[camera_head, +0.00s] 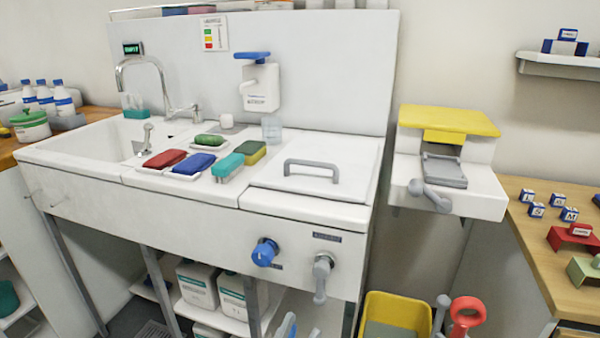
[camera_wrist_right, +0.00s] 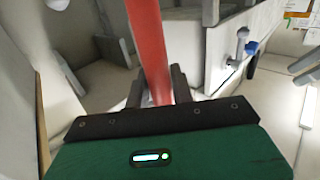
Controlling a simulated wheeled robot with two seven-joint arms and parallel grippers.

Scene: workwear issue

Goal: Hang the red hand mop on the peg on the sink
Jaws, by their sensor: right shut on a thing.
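The red hand mop (camera_head: 467,308) shows at the bottom right of the head view as a red looped handle end. In the right wrist view its red shaft (camera_wrist_right: 149,45) runs up between my right fingers; its mop head is not seen. My right gripper (camera_wrist_right: 157,95) is shut on this shaft; a grey finger also shows beside the red handle in the head view. My left gripper (camera_head: 299,328) is at the bottom edge, its two fingertips apart with nothing seen between them.
A blue knob (camera_head: 264,252) and a grey lever (camera_head: 322,277) project from the sink front. A yellow bin (camera_head: 400,308) stands on the floor at right. A yellow-topped dispenser (camera_head: 448,120) hangs on the wall. Coloured brushes and sponges lie on the sink top.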

